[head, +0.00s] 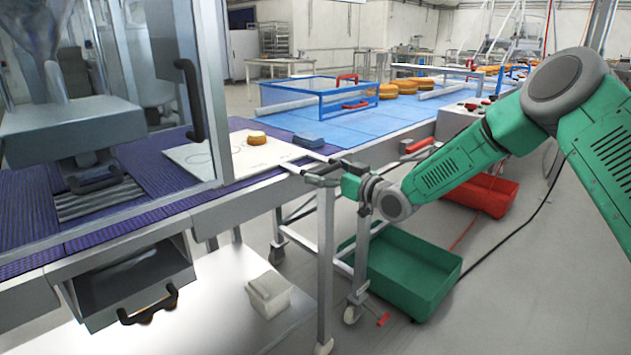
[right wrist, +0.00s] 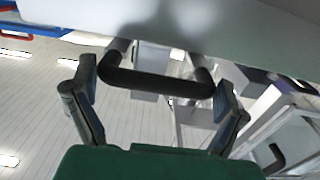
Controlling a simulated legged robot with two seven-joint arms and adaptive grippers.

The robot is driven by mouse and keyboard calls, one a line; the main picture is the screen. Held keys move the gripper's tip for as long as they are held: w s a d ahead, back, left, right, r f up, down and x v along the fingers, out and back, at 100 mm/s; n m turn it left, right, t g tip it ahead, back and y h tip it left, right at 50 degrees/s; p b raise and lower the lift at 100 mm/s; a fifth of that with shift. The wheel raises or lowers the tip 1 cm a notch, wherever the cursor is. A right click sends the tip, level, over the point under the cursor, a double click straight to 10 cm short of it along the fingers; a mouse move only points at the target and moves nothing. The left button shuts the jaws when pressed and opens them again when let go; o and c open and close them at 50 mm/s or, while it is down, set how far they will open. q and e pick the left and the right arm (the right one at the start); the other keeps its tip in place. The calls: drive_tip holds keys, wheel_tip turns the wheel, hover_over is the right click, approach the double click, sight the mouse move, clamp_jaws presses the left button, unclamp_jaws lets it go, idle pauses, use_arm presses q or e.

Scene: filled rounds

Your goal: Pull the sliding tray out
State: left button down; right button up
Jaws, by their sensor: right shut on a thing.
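A white sliding tray (head: 205,158) with circle outlines lies on the purple belt beside the machine. A round yellow-brown piece (head: 256,138) sits on it. My right gripper (head: 322,175) is at the tray's right-hand end, at the near edge of the conveyor. In the right wrist view, a black bar handle (right wrist: 155,82) on two posts lies between its two fingers, below a pale panel edge. In the head view the handle is mostly hidden by the fingers. My left gripper is not in view.
A glass-fronted machine (head: 150,85) stands at the left, with a grey drawer (head: 125,280) below. A blue-grey block (head: 308,140) sits near the tray. A green crate (head: 405,270) and red crate (head: 480,193) stand on the floor under my right arm.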

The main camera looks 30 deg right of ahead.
drive_tip(key=shift+w+d+r, duration=0.1)
drive_tip(key=shift+w+d, duration=0.15)
drive_tip(key=shift+d, duration=0.35)
drive_tip(key=shift+w+d+r, duration=0.1)
drive_tip(key=shift+w+d, duration=0.1)
drive_tip(key=shift+d, duration=0.35)
drive_tip(key=o, duration=1.4)
drive_tip(key=shift+c, duration=0.2)
drive_tip(key=shift+w+f, duration=0.2)
drive_tip(key=v, duration=1.2)
